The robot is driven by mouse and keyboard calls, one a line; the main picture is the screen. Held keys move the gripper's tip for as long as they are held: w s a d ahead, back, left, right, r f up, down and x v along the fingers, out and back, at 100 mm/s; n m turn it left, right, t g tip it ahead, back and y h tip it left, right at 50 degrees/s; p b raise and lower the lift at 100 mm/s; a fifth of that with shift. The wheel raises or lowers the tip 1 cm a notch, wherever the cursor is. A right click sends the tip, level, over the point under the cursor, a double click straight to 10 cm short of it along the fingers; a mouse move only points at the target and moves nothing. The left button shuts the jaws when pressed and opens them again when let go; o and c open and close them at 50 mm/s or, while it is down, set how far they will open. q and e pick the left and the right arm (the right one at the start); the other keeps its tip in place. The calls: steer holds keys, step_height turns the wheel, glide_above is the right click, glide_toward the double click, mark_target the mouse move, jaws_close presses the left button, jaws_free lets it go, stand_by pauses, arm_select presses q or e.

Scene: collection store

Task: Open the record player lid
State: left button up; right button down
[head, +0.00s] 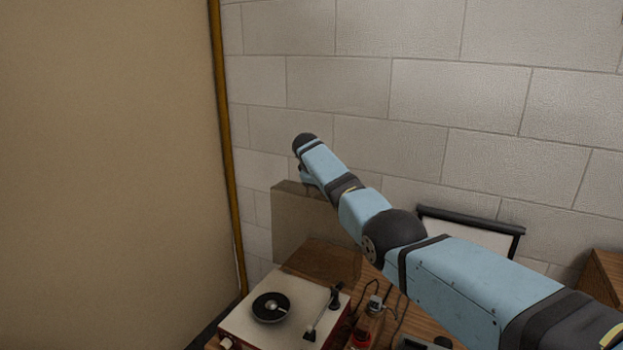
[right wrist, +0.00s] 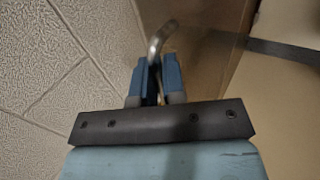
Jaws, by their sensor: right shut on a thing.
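The record player (head: 245,320) sits on the wooden table, with a white deck, a black platter and a tonearm. Its tinted see-through lid (head: 315,235) stands raised, about upright, at the back of the deck. My right arm reaches in from the right, and its gripper (head: 307,181) is at the lid's top edge, partly hidden by the wrist. In the right wrist view the blue fingers (right wrist: 158,82) are shut on a bent metal handle (right wrist: 160,38), with the brownish lid (right wrist: 205,60) beside it. My left gripper is not in view.
A bottle with a red lower part (head: 364,330) and cables lie right of the player on the table (head: 425,322). A black-framed white panel (head: 470,234) and a wooden box (head: 606,280) are farther right. A block wall (head: 400,90) is behind; a tan panel (head: 100,150) fills the left.

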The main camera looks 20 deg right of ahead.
steer(key=shift+w+d+f, duration=0.1)
steer(key=shift+f, duration=0.15)
